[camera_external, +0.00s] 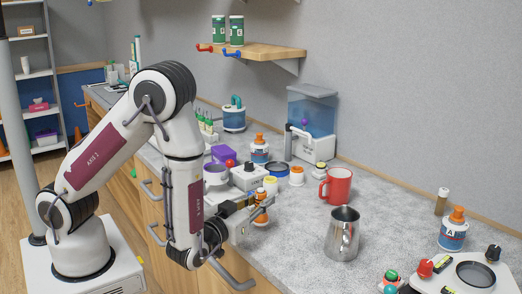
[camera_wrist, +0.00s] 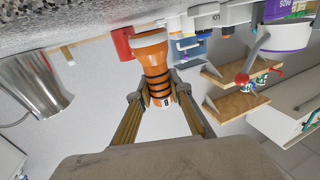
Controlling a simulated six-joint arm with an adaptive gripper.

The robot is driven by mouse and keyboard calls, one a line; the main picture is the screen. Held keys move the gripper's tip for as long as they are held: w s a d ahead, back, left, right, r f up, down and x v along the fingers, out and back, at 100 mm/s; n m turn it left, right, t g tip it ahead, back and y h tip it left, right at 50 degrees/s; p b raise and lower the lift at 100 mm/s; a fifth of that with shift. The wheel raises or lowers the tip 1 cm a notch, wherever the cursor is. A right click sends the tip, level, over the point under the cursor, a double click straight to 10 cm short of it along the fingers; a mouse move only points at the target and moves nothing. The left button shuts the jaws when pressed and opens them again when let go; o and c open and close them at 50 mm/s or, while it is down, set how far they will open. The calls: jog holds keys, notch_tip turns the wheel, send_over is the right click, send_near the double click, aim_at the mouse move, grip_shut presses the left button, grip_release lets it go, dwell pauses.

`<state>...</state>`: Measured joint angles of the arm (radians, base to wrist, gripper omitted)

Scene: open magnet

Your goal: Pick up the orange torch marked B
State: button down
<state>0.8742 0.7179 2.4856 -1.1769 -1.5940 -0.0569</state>
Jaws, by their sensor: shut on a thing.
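The orange torch (camera_wrist: 153,60) has dark bands around its body and a small label at its near end that looks like a B. My gripper (camera_wrist: 157,92) is shut on that end, with one finger on each side. In the external view, my gripper (camera_external: 254,205) is low over the counter, and the torch (camera_external: 262,217) shows as a small orange piece at the fingers. The fingers hide part of it there. I cannot tell whether the torch touches the counter.
A metal pitcher (camera_external: 342,236) and a red mug (camera_external: 336,186) stand to the right of my gripper. Several small jars and boxes crowd the counter behind it. A jar marked A (camera_external: 453,234) and a black-topped unit (camera_external: 472,275) are at far right.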

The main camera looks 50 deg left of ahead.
jog(key=shift+r, duration=4.15)
